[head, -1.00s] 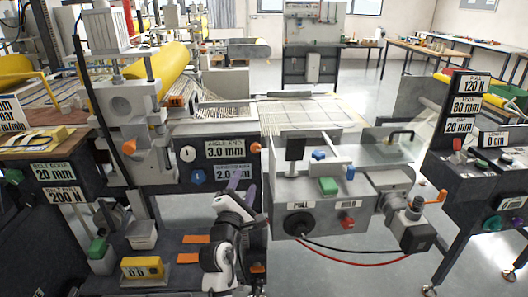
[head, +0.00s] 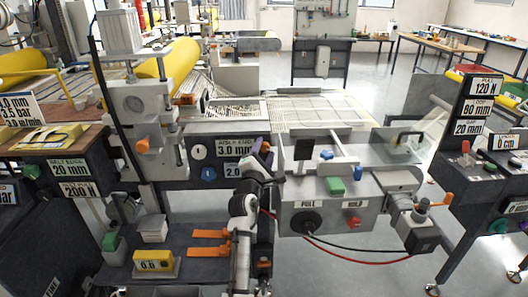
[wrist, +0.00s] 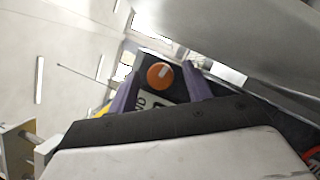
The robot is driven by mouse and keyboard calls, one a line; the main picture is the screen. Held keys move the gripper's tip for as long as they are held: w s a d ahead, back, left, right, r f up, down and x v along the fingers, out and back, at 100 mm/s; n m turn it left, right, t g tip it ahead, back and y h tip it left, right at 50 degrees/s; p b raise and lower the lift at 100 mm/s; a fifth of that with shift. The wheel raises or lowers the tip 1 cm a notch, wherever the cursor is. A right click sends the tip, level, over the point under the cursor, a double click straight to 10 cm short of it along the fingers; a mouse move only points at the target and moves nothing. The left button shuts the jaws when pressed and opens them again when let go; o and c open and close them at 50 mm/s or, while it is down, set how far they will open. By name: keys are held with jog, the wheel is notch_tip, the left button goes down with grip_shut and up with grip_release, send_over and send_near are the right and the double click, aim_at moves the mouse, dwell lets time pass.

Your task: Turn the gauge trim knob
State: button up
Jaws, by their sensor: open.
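An orange knob with a white pointer mark (wrist: 160,75) shows in the wrist view, on a dark panel between my two purple fingertips. In the head view it is a small orange patch (head: 265,146), mostly covered by my gripper (head: 261,151). The gripper is open, its fingers on either side of the knob in the wrist view. I cannot tell whether they touch it. The dark gauge panel (head: 212,172) carries a "3.0 mm" plate (head: 234,149), a white knob (head: 197,152) and a blue knob (head: 208,174). No label naming the trim knob is readable.
Right of my gripper stands a grey box (head: 345,215) with a green button (head: 335,186) and cables. A yellow roller (head: 168,72) and mesh bed (head: 330,110) lie behind. A lower shelf on the left holds a yellow "0.0" block (head: 153,262).

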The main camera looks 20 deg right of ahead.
jog(key=shift+c, duration=0.4)
jog(key=c, duration=0.9)
jog(key=shift+m, duration=0.4)
jog(key=m+g, duration=0.1)
jog(key=m, duration=0.1)
jog(key=m+g+p, duration=0.1)
jog(key=m, duration=0.1)
jog(key=shift+a+r+m, duration=0.1)
jog(key=shift+r+m, duration=0.1)
jog(key=shift+m, duration=0.2)
jog(key=shift+m+g+y+p, duration=0.7)
jog(key=shift+m+p, duration=0.4)
jog(key=shift+m, duration=1)
jog(key=o, duration=1)
